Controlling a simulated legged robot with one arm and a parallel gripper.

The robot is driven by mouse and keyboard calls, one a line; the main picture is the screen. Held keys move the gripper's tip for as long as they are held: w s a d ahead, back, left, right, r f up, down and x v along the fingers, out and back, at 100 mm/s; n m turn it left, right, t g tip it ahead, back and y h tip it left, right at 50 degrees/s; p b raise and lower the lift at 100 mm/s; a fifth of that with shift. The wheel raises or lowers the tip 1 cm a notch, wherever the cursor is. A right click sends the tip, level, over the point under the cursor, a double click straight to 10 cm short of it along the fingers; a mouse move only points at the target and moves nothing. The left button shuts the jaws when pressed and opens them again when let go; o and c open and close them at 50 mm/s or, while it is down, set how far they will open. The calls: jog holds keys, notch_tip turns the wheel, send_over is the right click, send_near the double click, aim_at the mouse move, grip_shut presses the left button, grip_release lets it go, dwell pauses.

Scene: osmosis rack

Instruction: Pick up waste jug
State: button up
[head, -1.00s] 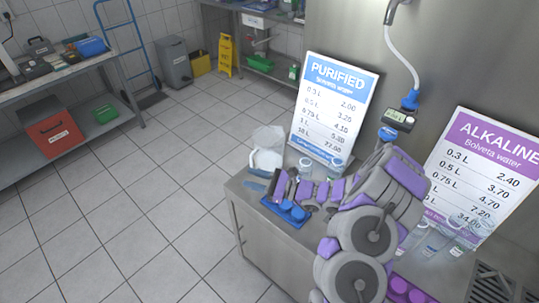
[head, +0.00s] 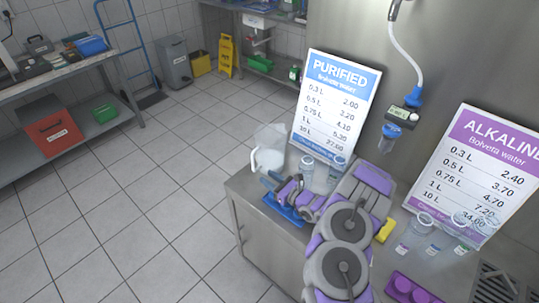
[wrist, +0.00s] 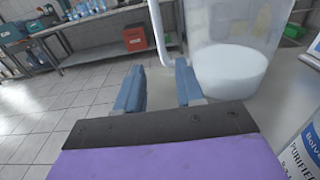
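The waste jug (head: 269,150) is a translucent jug with whitish liquid in the bottom. It stands at the far left corner of the steel counter in the head view. In the wrist view the jug (wrist: 232,62) fills the upper right, with its white handle (wrist: 158,30) on its left side. My gripper (wrist: 160,88) is open and empty, with blue fingers apart just in front of the jug. The handle shows beyond the gap between the fingers, and I see no contact. In the head view my gripper (head: 275,183) is low beside the jug.
Clear cups (head: 306,168) and the PURIFIED price board (head: 335,103) stand right of the jug. A water tap (head: 413,97) hangs above. The tiled floor left of the counter is free.

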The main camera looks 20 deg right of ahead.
aim_at(253, 167)
jog(key=b+x, duration=0.2)
jog(key=x, duration=0.6)
jog(key=shift+w, duration=0.3)
jog(key=shift+w+a, duration=0.2)
jog(key=shift+a, duration=0.1)
jog(key=shift+r, duration=0.1)
jog(key=shift+d, duration=0.15)
grip_shut()
dwell(0.7)
